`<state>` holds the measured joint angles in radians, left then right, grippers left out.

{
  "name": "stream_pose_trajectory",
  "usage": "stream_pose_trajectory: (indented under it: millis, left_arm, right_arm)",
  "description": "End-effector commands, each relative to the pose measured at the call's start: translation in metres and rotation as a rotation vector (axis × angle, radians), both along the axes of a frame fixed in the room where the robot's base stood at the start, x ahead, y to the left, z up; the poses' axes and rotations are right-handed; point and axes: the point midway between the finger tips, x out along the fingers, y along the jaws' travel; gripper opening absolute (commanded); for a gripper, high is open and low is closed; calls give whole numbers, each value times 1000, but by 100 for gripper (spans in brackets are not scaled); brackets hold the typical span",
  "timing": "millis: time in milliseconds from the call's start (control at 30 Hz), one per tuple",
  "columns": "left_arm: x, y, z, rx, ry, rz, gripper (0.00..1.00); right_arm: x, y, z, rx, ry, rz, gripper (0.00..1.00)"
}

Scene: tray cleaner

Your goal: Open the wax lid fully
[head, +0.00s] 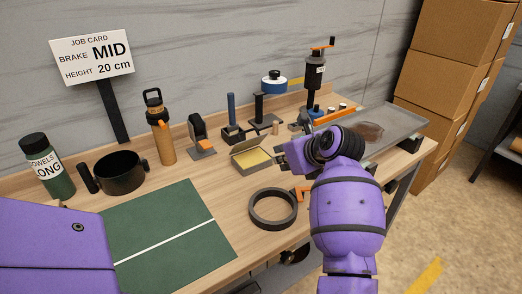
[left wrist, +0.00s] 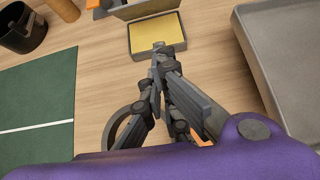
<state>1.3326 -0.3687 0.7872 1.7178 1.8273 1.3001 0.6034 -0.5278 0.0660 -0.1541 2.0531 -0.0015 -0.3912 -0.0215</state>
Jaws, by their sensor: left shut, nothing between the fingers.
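The wax tin (head: 256,168) is a small grey box on the bench, with yellow wax showing inside. Its grey lid (head: 246,146) is raised along the back edge, so the wax is uncovered; I cannot tell its exact angle. In the left wrist view the tin (left wrist: 160,51) is at the top middle, and its lid (left wrist: 141,9) stands up behind the wax, partly cut off by the frame. My left gripper (head: 281,157) is shut and empty just right of the tin. Its fingertips (left wrist: 159,48) show at the tin's front edge; contact is unclear. My right gripper is not seen.
A dark ring (head: 273,223) lies in front of the tin. A grey tray (head: 398,122) is to the right. Tool stands (head: 234,133) are behind the tin, and a black mug (head: 121,172) and orange bottle (head: 162,140) are left. The green mat (head: 160,205) is clear.

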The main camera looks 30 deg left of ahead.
Motion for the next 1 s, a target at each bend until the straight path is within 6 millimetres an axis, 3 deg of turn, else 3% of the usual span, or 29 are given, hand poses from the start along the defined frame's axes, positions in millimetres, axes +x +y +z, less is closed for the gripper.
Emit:
stream_pose_trajectory:
  millis: [167, 600, 733, 1000]
  left_arm:
    - [1, 10, -10, -9, -2, 19, 0]
    - [27, 75, -67, -5, -1, 18, 0]
    - [35, 89, -48, -6, -8, 18, 0]
    - [39, 101, -41, -6, -3, 16, 0]
  right_arm:
    - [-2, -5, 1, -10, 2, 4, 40]
    - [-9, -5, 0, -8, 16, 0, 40]
    - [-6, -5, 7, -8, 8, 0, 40]
    - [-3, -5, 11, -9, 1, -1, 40]
